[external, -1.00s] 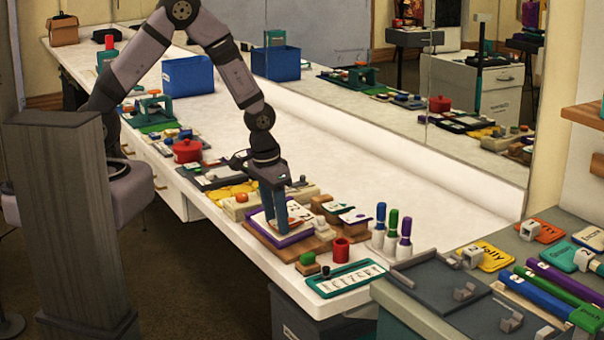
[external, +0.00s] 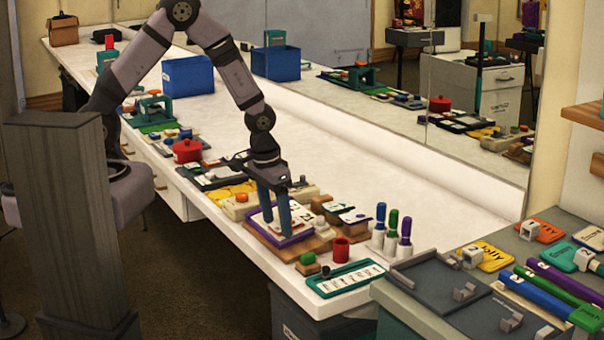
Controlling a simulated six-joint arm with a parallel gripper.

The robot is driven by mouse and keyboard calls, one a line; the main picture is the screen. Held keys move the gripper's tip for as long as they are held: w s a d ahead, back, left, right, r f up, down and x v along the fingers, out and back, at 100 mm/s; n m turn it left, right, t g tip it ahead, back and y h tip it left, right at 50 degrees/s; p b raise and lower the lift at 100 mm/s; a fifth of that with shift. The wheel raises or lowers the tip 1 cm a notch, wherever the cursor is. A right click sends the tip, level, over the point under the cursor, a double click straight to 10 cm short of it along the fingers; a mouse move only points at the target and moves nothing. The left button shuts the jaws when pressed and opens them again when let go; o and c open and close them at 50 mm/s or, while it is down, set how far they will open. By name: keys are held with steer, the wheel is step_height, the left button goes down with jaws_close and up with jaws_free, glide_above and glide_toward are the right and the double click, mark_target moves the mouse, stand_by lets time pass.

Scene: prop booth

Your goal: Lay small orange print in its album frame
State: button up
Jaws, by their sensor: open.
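My gripper (external: 277,229) points down over a purple-edged album frame (external: 289,241) on the near part of the white counter. Its two blue-grey fingers are apart, with the tips close above or at the pale page inside the frame. Small white and orange patches show on the page around the fingers. The small orange print cannot be told apart clearly at this size, and the fingers hide part of the page. Whether the fingertips touch the page cannot be told.
The frame sits on a brown wooden board (external: 318,244). A red pot (external: 187,150) stands farther back. The counter's middle (external: 330,165) is clear.

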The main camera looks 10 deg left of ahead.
step_height(320, 180, up, 7)
steer(key=b, duration=0.1)
steer(key=shift+s+a, duration=0.35)
stand_by(0.6)
steer(key=s+a+f+m+g+y, duration=0.1)
steer(key=s+a, duration=0.2)
steer(key=a, duration=0.3)
steer(key=s+a+f+g+y, duration=0.1)
steer(key=s+a+y, duration=0.15)
steer(key=a, duration=0.35)
steer(key=w+a+r+n+h, duration=0.1)
steer(key=w+a+r+n, duration=0.15)
steer(key=a, duration=0.45)
steer(key=w+a+r+n+t+h, duration=0.1)
steer(key=w+a+n, duration=0.1)
steer(key=a+n, duration=0.3)
steer(key=w+a+r+n, duration=0.2)
steer(key=a+n, duration=0.1)
steer(key=a, duration=0.5)
step_height(320, 180, down, 44)
steer(key=b, duration=4.4)
steer(key=shift+f, duration=0.2)
